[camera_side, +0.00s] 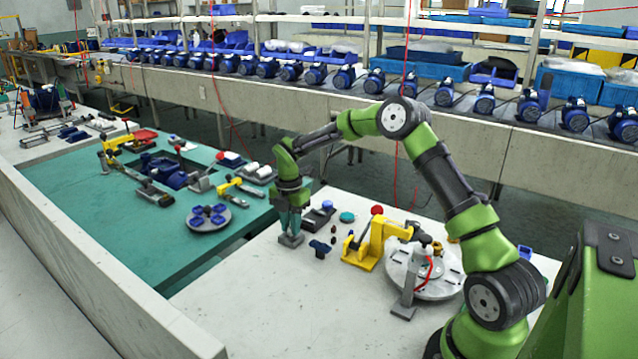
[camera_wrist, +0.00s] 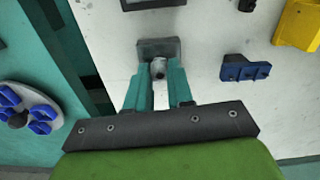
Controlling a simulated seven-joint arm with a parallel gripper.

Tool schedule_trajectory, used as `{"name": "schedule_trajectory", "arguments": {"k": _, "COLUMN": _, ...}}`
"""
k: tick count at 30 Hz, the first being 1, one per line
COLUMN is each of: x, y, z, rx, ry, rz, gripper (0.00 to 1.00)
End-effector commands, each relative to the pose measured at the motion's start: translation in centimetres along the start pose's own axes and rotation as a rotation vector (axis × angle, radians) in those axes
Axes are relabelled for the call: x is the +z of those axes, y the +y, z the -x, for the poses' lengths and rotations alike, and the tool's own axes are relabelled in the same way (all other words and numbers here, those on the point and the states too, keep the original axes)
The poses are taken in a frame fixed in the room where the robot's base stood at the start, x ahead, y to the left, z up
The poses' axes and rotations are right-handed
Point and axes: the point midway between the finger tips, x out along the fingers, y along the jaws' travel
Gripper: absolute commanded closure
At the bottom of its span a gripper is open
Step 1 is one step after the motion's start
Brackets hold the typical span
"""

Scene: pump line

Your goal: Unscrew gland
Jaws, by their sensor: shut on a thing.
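My gripper (camera_side: 291,222) points down at the left part of the white bench top, near the edge of the teal table. In the wrist view my gripper's two teal fingers (camera_wrist: 159,82) are shut on a small grey rounded part, the gland (camera_wrist: 158,68). The gland sits at a grey block (camera_wrist: 150,47), which also shows under my gripper in the side view (camera_side: 290,240). The fingers hide most of the gland, and I cannot tell whether its thread is still engaged in the block.
A blue part (camera_side: 319,248) and small dark pieces lie just right of the block. A yellow clamp press (camera_side: 375,240) and a round grey fixture plate (camera_side: 440,285) stand further right. A round plate with blue cups (camera_side: 208,218) is left on the teal table (camera_side: 90,205). The front bench top is clear.

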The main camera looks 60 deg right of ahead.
Motion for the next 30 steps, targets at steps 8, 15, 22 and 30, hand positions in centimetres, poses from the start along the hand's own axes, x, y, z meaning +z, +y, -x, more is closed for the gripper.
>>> {"name": "schedule_trajectory", "arguments": {"k": 8, "x": 0.04, "y": -0.03, "z": -0.01, "rx": -0.001, "ry": 0.001, "rz": 0.223, "gripper": 1.0}}
{"name": "schedule_trajectory", "arguments": {"k": 15, "x": 0.04, "y": -0.04, "z": 0.01, "rx": -0.001, "ry": 0.001, "rz": 0.553, "gripper": 1.0}}
{"name": "schedule_trajectory", "arguments": {"k": 22, "x": 0.03, "y": -0.04, "z": 0.02, "rx": -0.001, "ry": 0.001, "rz": 0.611, "gripper": 1.0}}
{"name": "schedule_trajectory", "arguments": {"k": 30, "x": 0.02, "y": -0.03, "z": 0.03, "rx": -0.001, "ry": 0.0, "rz": 0.608, "gripper": 0.63}}
